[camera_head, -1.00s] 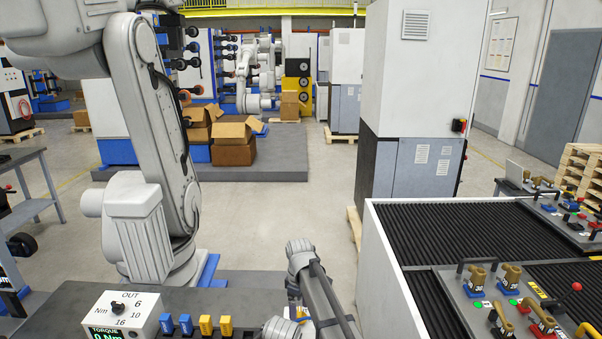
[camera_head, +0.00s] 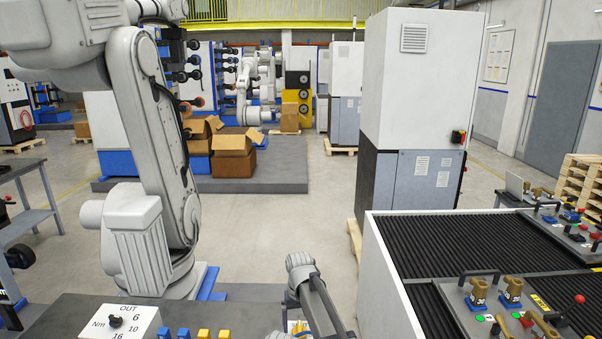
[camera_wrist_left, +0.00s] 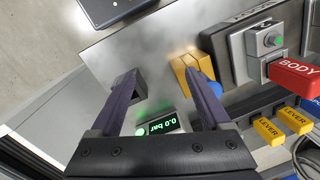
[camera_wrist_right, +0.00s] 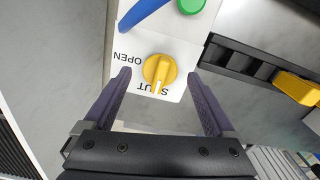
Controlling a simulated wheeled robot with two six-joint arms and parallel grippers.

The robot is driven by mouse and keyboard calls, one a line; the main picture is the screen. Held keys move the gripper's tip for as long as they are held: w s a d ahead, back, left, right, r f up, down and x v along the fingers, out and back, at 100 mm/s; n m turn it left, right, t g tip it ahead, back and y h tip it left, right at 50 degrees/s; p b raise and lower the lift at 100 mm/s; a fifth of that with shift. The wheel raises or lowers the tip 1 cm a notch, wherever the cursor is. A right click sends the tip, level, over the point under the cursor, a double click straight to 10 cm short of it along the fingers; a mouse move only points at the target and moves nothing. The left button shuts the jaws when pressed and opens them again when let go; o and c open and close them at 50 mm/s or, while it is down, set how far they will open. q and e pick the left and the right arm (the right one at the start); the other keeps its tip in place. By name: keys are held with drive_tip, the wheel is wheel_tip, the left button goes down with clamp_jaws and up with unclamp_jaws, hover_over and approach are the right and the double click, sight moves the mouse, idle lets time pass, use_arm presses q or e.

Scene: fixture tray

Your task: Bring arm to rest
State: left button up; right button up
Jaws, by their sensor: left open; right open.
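My right arm (camera_head: 318,300) shows at the bottom middle of the head view, over the grey bench; its fingers are not clear there. In the right wrist view my right gripper (camera_wrist_right: 158,75) is open, with its fingers apart and nothing between them. A yellow knob (camera_wrist_right: 159,69) on a white plate marked OPEN and SHUT lies beyond its fingertips. In the left wrist view my left gripper (camera_wrist_left: 160,70) is open and empty over a grey panel. A yellow block (camera_wrist_left: 190,72) lies close beyond one finger. A green display (camera_wrist_left: 160,125) reading 0.0 bar shows between the fingers.
A black ribbed conveyor (camera_head: 460,240) with fixture trays is at the right. A red BODY block (camera_wrist_left: 295,76) and yellow LEVER blocks (camera_wrist_left: 270,131) sit at the left wrist view's right.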

drive_tip(key=shift+m, duration=0.5)
drive_tip(key=shift+s, duration=0.1)
